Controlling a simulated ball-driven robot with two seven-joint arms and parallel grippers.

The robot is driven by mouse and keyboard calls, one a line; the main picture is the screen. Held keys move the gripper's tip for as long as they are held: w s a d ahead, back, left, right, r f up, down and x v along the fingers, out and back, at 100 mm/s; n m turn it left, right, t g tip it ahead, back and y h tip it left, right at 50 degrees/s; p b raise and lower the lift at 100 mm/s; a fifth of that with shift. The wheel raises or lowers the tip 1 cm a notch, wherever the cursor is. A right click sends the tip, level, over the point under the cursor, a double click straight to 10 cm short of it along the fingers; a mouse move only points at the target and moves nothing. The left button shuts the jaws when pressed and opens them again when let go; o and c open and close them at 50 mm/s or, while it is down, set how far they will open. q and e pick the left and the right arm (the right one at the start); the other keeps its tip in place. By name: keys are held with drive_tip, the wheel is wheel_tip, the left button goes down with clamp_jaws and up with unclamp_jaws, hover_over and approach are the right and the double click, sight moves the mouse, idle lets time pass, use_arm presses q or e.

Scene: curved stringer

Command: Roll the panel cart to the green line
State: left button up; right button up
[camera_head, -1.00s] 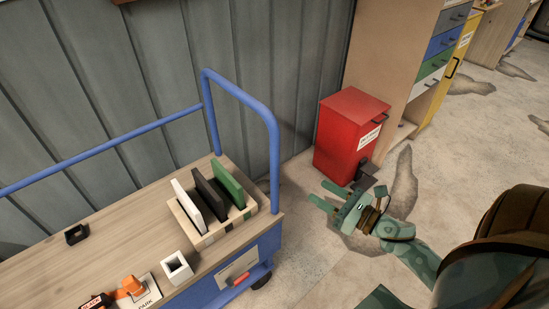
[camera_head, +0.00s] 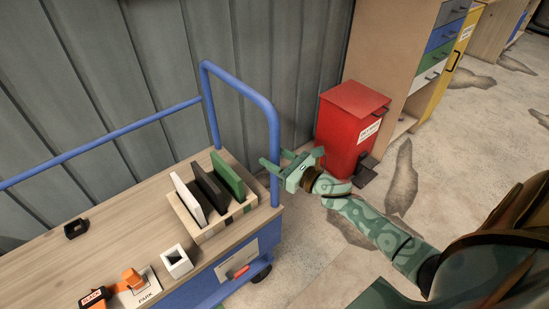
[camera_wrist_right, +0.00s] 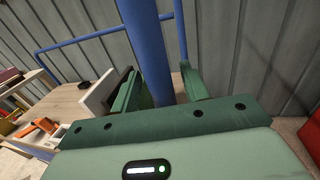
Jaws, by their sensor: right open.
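The panel cart (camera_head: 110,222) has a wooden deck, a blue body and a blue tube handle (camera_head: 272,140) at its right end. My right gripper (camera_head: 278,163) is open at the upright post of that handle. In the right wrist view the post (camera_wrist_right: 150,45) stands between the two green fingers, with a gap on its right side. I cannot tell whether a finger touches it. A small green patch (camera_head: 219,306) shows at the bottom edge of the head view; I cannot tell whether it is the green line. My left gripper is not in view.
A wooden rack (camera_head: 221,228) on the deck holds white, black and green panels. An orange lever marked PARK (camera_head: 133,281) and a small white square holder (camera_head: 176,262) sit nearby. A red bin (camera_head: 347,125) stands right of the handle. A grey corrugated wall runs behind the cart.

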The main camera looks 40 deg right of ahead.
drive_tip(key=shift+w, duration=0.1)
clamp_jaws()
